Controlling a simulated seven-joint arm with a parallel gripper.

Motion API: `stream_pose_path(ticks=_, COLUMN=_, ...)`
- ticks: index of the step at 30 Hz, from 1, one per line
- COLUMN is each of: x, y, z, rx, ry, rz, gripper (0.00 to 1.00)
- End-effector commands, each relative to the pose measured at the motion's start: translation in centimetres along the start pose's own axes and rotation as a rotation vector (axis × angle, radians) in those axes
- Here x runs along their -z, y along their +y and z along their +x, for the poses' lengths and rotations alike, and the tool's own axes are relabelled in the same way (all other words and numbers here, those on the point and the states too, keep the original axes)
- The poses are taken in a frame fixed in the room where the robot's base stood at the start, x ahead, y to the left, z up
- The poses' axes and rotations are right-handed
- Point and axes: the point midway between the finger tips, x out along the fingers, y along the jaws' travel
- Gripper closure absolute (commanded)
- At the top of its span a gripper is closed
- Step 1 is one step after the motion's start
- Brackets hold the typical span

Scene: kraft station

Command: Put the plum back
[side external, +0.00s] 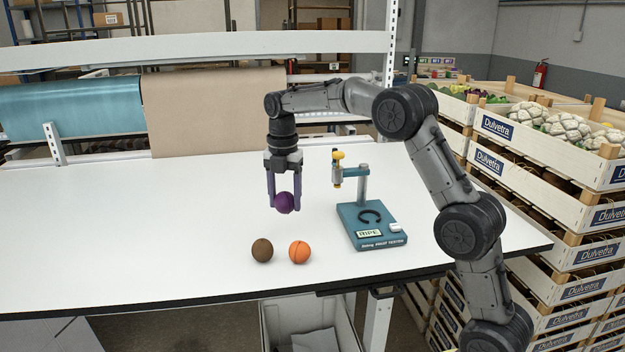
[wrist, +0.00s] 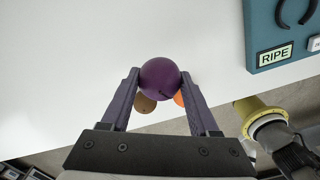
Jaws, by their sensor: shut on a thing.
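The purple plum (side external: 285,203) is held between the two fingers of my gripper (side external: 284,204), in the air above the white table. In the wrist view the plum (wrist: 160,79) sits between the fingertips of my gripper (wrist: 160,84). A brown round fruit (side external: 262,250) and an orange (side external: 299,252) rest side by side on the table, lower in the side view. In the wrist view the plum partly hides the brown fruit (wrist: 145,104) and the orange (wrist: 179,98).
A teal tester (side external: 372,236) with a display reading RIPE, a dark open ring and an upright arm stands right of my gripper. The white table (side external: 130,230) is clear on the left. Crates (side external: 515,130) of produce stand beyond the right edge.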

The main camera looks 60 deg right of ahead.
Motion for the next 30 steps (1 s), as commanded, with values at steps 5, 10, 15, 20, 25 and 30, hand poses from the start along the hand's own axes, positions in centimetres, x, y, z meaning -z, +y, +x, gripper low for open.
stream_pose_path(ticks=5, x=0.8, y=0.4, z=0.7, rx=0.0, ry=0.0, rz=-0.018, gripper=1.0)
stream_pose_path(ticks=10, x=0.8, y=0.4, z=1.8, rx=0.001, ry=0.001, rz=-0.017, gripper=1.0)
stream_pose_path(ticks=15, x=0.8, y=0.4, z=3.3, rx=0.001, ry=0.001, rz=-0.016, gripper=1.0)
stream_pose_path(ticks=20, x=0.7, y=0.4, z=4.6, rx=0.001, ry=0.0, rz=-0.016, gripper=1.0)
stream_pose_path(ticks=25, x=0.7, y=0.4, z=5.6, rx=0.0, ry=0.0, rz=-0.016, gripper=1.0)
stream_pose_path(ticks=30, x=0.7, y=0.4, z=6.0, rx=0.0, ry=0.0, rz=-0.016, gripper=1.0)
